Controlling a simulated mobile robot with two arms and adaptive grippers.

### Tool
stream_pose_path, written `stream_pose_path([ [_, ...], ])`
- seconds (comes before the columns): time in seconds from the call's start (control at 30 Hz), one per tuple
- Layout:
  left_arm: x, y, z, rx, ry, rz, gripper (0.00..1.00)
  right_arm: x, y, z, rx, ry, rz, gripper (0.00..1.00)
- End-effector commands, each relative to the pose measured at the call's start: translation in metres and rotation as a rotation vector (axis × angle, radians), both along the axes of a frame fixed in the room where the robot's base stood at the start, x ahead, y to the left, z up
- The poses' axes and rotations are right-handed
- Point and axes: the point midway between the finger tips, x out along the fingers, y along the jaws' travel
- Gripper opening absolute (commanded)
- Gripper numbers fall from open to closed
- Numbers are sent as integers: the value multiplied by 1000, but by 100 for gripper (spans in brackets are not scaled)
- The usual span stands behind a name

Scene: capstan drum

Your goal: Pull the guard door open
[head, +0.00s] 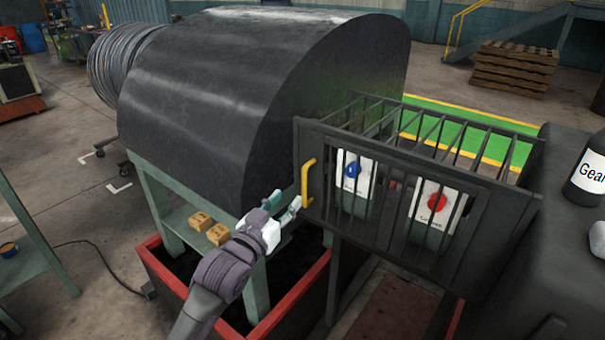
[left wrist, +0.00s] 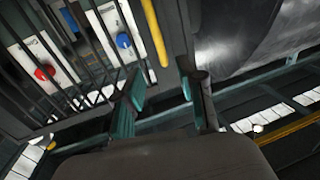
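The guard door (head: 388,195) is a dark barred panel at the right of the big drum, and it looks closed. Its yellow handle (head: 307,184) is upright at the door's left edge. My left gripper (head: 286,201) is just left of and below the handle, apart from it. In the left wrist view its two fingers (left wrist: 168,98) are spread with nothing between them, and the handle (left wrist: 155,32) shows beyond the fingertips. My right gripper does not show.
The large dark drum cover (head: 230,85) stands behind my left arm on a green frame. Two small boxes (head: 209,228) lie on a ledge left of the gripper. A red-rimmed tray (head: 292,300) is below. A dark bottle (head: 590,172) stands at the right.

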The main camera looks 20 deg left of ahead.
Motion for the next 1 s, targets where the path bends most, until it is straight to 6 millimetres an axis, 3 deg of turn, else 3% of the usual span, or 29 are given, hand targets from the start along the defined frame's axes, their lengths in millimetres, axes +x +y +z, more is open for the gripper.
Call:
stream_pose_path([
  [0.17, 41, -6, 3, 0, 1, 1, 39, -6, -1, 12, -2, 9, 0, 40],
  [0.43, 86, -13, 2, 0, 1, 1, 39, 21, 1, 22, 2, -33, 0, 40],
  [0.6, 97, -15, 1, 0, 2, 1, 39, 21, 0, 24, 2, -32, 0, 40],
  [0.9, 99, -15, 0, 0, 1, 1, 39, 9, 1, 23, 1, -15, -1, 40],
  [1.0, 99, -15, 0, 0, 1, 1, 24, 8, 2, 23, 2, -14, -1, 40],
])
